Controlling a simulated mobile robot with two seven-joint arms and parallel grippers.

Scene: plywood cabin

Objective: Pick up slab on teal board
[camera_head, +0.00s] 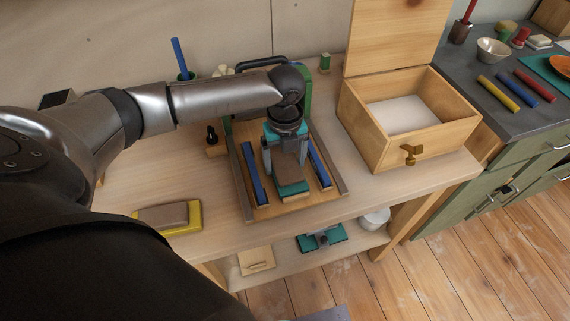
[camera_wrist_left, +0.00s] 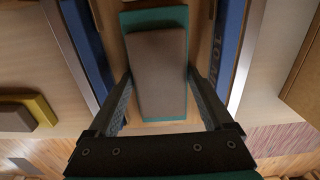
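A brown-grey slab (camera_head: 290,170) lies on a teal board (camera_head: 293,189) in a wooden tray on the workbench. In the left wrist view the slab (camera_wrist_left: 158,75) fills the middle, with the teal board (camera_wrist_left: 152,17) showing beyond its far end. My left gripper (camera_head: 286,155) points down over the slab and hides part of it. In the wrist view its fingers (camera_wrist_left: 160,72) are spread, one on each side of the slab; whether they touch it I cannot tell. My right gripper is not in view.
Blue bars (camera_head: 254,174) flank the board inside the tray (camera_head: 241,190). A yellow board (camera_head: 192,222) with another brown slab (camera_head: 164,215) lies at the left. An open wooden box (camera_head: 435,143) stands at the right. The bench front right of the tray is clear.

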